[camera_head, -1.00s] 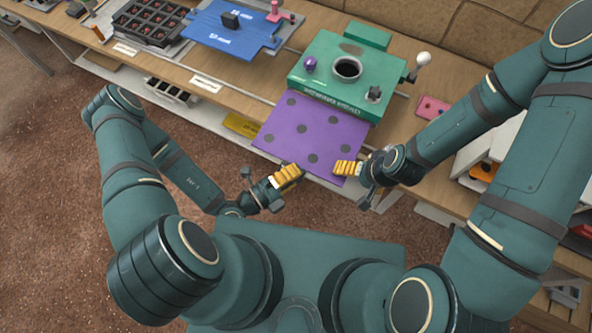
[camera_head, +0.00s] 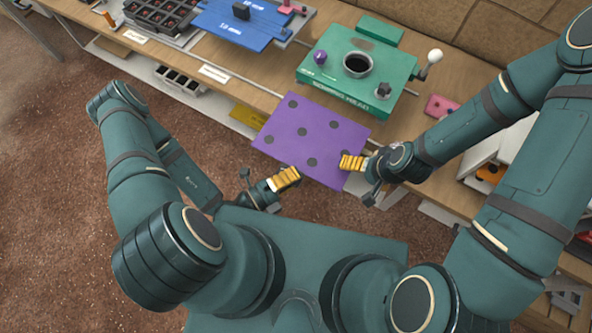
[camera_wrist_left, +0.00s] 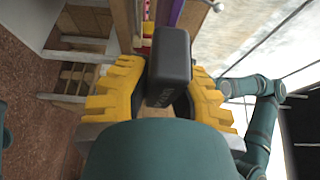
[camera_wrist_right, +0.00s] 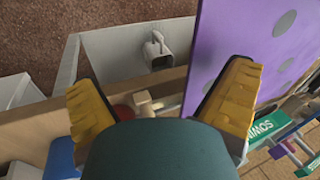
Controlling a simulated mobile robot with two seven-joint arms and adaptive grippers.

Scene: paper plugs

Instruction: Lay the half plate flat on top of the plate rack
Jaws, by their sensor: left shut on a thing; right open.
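A purple half plate (camera_head: 310,130) with dark dots hangs over the bench's front edge in the head view, between me and the green machine. My left gripper (camera_head: 287,178) is at its lower left edge. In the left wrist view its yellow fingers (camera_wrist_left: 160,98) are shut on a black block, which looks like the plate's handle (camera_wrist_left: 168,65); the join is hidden. My right gripper (camera_head: 352,163) overlaps the plate's right edge. In the right wrist view its fingers (camera_wrist_right: 165,100) are open and empty, with the plate (camera_wrist_right: 255,45) upright beside the right finger. I cannot tell which thing is the plate rack.
The green machine (camera_head: 330,72) with a dark round hole and white knob stands behind the plate. A blue plate with a black block (camera_head: 241,11) lies farther left, near a dark tray (camera_head: 158,18). A pink block (camera_head: 440,106) lies at the right. The floor is clear at the left.

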